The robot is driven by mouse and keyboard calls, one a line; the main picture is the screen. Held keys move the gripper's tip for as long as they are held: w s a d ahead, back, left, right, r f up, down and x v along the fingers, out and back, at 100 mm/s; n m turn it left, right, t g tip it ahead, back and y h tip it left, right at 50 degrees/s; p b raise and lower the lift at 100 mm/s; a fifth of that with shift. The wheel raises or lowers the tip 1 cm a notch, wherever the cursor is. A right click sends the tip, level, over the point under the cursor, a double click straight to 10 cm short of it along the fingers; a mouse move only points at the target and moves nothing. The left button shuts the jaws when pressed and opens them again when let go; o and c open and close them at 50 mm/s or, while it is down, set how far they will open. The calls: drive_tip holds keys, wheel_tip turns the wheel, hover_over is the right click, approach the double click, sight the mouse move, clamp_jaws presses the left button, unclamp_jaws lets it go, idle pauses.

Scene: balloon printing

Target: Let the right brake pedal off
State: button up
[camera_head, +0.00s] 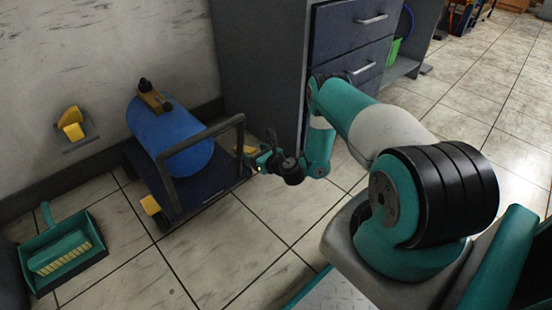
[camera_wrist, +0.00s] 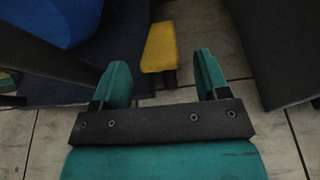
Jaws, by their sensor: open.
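A dark cart (camera_head: 203,194) with a black push handle (camera_head: 201,138) carries a blue tank (camera_head: 172,140) lying on it. The right brake pedal (camera_head: 247,150), yellow, is at the cart's right end, partly hidden by my gripper (camera_head: 259,163). In the wrist view, the yellow pedal (camera_wrist: 159,47) appears ahead of my gripper (camera_wrist: 162,66), between its two teal fingers. The fingers are apart and empty. I cannot tell the depth between fingertips and pedal. A second yellow pedal (camera_head: 150,205) is at the cart's front left corner.
A dark drawer cabinet (camera_head: 260,70) stands close behind and right of the cart. A teal dustpan with a brush (camera_head: 65,255) lies on the floor at left. A yellow wall fixture (camera_head: 72,128) is at left. The tiled floor in front of the cart is clear.

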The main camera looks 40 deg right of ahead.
drive_tip(key=p+v, duration=1.3)
drive_tip(key=p, duration=0.3)
drive_tip(key=shift+r, duration=0.15)
